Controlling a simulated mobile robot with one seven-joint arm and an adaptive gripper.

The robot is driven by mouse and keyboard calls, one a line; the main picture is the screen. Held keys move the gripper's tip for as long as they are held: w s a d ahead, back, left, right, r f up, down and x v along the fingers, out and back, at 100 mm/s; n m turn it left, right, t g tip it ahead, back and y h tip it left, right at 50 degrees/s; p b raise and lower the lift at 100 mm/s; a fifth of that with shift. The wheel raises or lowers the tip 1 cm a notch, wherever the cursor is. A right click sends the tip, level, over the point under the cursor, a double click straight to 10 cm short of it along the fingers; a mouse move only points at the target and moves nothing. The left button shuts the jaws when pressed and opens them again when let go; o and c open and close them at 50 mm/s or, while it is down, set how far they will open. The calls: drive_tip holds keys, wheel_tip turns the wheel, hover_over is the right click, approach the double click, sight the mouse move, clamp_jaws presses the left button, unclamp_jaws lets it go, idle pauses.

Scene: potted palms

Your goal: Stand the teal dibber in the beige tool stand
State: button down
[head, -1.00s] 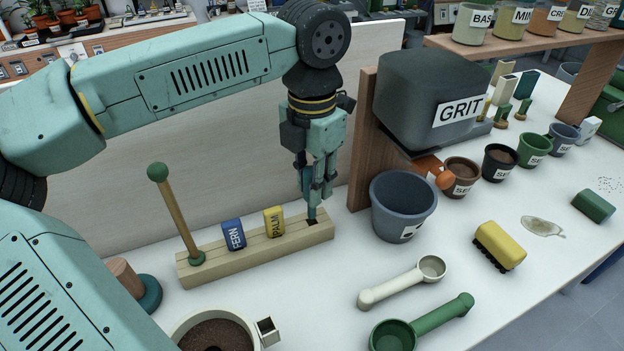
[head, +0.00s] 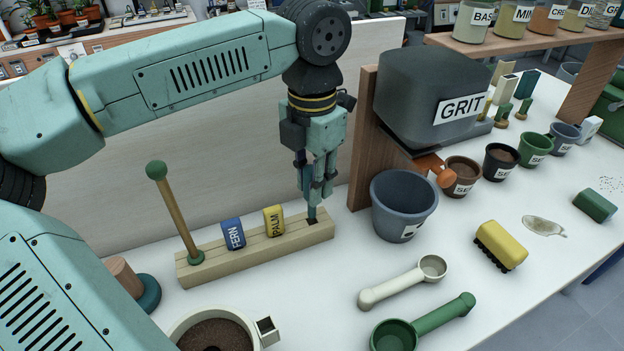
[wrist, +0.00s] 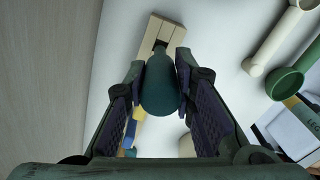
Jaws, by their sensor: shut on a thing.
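The beige tool stand (head: 215,267) is a long wooden block on the white bench; its right end also shows in the wrist view (wrist: 149,41). My gripper (head: 314,192) is above that right end, pointing down and shut on the teal dibber (head: 312,212). In the wrist view the dibber (wrist: 161,90) lies between both fingers, its narrow end toward the stand's dark square hole (wrist: 160,45). In the head view the tip is at this hole; I cannot tell how far inside it is. The fingers hide most of the dibber in the head view.
A green-knobbed wooden rod (head: 175,210) stands in the stand's left end. Blue FERN (head: 233,234) and yellow PALM (head: 274,221) pieces stand in its middle. A grey-blue pot (head: 403,210) and the GRIT hopper (head: 425,90) are close on the right. A pale panel rises behind.

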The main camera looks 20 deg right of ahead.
drive_tip(key=shift+f, duration=0.1)
drive_tip(key=shift+f+b, duration=1.95)
drive_tip(key=shift+f, duration=0.25)
drive_tip(key=c, duration=1.3)
unclamp_jaws()
drive_tip(key=shift+o, duration=0.4)
drive_tip(key=o, duration=0.4)
drive_tip(key=shift+r, duration=0.1)
